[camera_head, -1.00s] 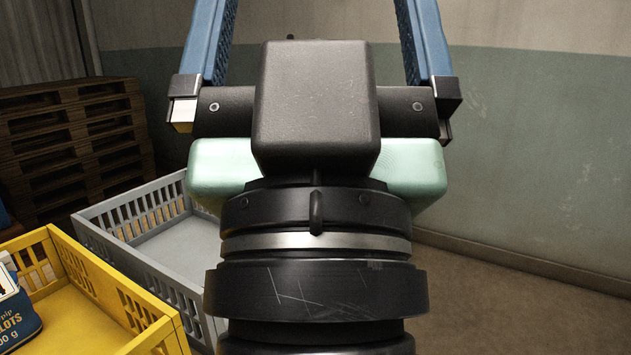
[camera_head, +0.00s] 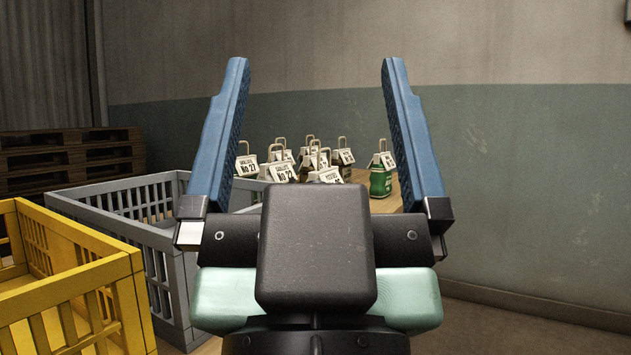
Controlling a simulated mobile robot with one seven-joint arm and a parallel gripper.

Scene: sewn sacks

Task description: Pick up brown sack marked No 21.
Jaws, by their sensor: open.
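Several small sacks with white tags and handles stand in a cluster between my fingers, some way beyond them. I can read No 27 on a left sack's tag (camera_head: 247,165) and what looks like No 22 on a front sack's tag (camera_head: 281,172). A green sack (camera_head: 380,182) stands at the right of the cluster. I cannot read No 21 on any tag, so I cannot tell which sack is the brown one marked No 21; several sacks are partly hidden by others. My gripper (camera_head: 315,75) is open and empty, with its blue fingers pointing up and away.
The sacks stand on a brown surface (camera_head: 388,205). A yellow crate (camera_head: 70,290) and a grey crate (camera_head: 130,230) stand at the left, close to my gripper. Stacked wooden pallets (camera_head: 40,160) are behind them. A wall (camera_head: 530,180) closes the back; bare floor shows at the right.

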